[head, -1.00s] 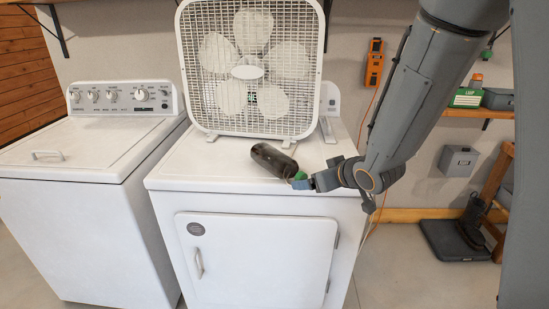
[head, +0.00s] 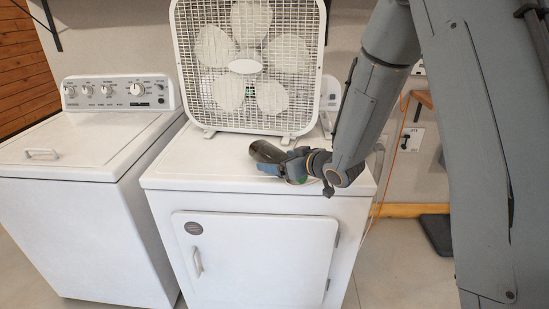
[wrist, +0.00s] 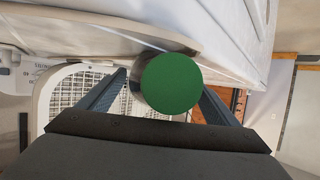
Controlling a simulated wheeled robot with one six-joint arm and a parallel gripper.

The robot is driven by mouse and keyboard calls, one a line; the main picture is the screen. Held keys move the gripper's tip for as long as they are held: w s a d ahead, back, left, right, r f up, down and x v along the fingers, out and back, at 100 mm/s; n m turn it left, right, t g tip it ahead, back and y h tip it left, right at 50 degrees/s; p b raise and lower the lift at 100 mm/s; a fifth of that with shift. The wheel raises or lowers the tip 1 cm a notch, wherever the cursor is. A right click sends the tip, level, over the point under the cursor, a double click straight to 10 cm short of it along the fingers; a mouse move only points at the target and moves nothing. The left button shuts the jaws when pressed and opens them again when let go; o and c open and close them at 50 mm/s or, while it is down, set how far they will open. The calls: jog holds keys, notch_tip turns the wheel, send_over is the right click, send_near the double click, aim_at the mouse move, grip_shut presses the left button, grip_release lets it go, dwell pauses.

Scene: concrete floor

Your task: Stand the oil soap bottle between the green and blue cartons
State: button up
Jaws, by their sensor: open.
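The oil soap bottle (head: 265,150), dark with a green cap, lies on its side on top of the white dryer, in front of the fan. My gripper (head: 283,161) is at its cap end, low over the dryer top. In the wrist view the round green cap (wrist: 171,83) faces the camera, with one finger of my open gripper (wrist: 163,88) on each side. I cannot tell whether the fingers touch the bottle. The green and blue cartons are not visible now; my arm covers most of the shelf area at right.
A white box fan (head: 247,65) stands at the back of the dryer (head: 205,170). A white washer (head: 75,150) stands to the left. The dryer's front left top is clear. A dark floor mat (head: 437,232) lies at right.

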jog(key=shift+w+a+f, duration=0.2)
jog(key=shift+w+a, duration=0.05)
jog(key=shift+w, duration=0.05)
jog(key=c, duration=1.7)
jog(key=shift+r, duration=0.15)
